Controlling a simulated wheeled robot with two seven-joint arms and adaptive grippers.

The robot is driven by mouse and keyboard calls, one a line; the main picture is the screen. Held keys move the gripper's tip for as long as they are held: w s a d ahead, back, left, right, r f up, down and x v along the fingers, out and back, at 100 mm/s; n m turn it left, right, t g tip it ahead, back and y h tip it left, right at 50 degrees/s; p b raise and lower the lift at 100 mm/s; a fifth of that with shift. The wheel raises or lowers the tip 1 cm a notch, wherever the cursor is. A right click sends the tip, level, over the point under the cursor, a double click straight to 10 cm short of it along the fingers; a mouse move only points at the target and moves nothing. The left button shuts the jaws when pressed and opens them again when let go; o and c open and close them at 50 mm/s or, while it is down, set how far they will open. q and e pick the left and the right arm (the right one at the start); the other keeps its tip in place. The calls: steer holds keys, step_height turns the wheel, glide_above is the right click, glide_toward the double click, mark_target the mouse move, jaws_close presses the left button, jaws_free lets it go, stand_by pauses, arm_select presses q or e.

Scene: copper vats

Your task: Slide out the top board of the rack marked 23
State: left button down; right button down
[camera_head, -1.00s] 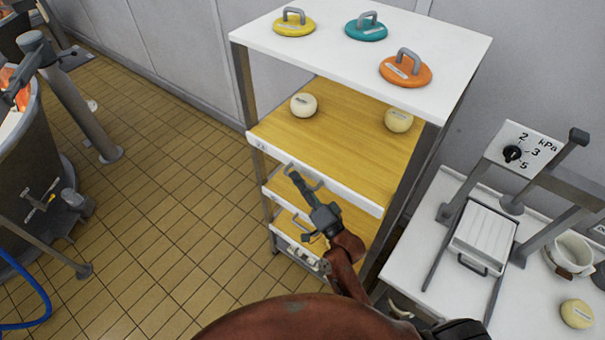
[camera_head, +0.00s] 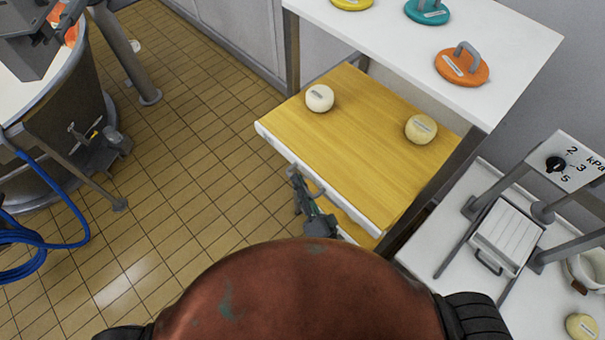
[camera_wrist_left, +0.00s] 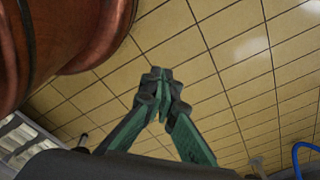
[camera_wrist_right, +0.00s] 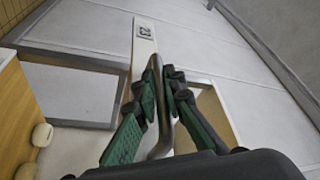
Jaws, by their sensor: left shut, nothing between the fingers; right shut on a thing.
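The top board (camera_head: 345,140) of the rack is yellow wood with a white front edge; it sticks out past the rack's post (camera_head: 291,55). A white cheese (camera_head: 319,98) and a cream cheese (camera_head: 421,129) rest on it. In the right wrist view, a label (camera_wrist_right: 144,31) on the white front edge seems to read 23. My right gripper (camera_head: 296,180) is shut on the board's grey handle (camera_wrist_right: 162,140), at the front edge. My left gripper (camera_wrist_left: 162,80) is shut and empty over the tiled floor in its wrist view.
The rack's white top (camera_head: 400,45) carries yellow, teal and orange (camera_head: 462,66) handled discs. A lower board (camera_head: 350,222) shows beneath. A white table (camera_head: 445,240) with a press stands at right, a vat (camera_head: 60,110) and blue hose (camera_head: 75,220) at left. Tiled floor between is clear.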

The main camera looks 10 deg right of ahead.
steer(key=shift+f, duration=0.1)
steer(key=c, duration=2)
jaws_free()
steer(key=shift+s, duration=0.15)
arm_select(q)
steer(key=shift+s, duration=0.6)
arm_select(e)
steer(key=v, duration=1.1)
steer(key=shift+s+d+f, duration=0.1)
steer(key=shift+s+d, duration=0.1)
steer(key=shift+s, duration=0.1)
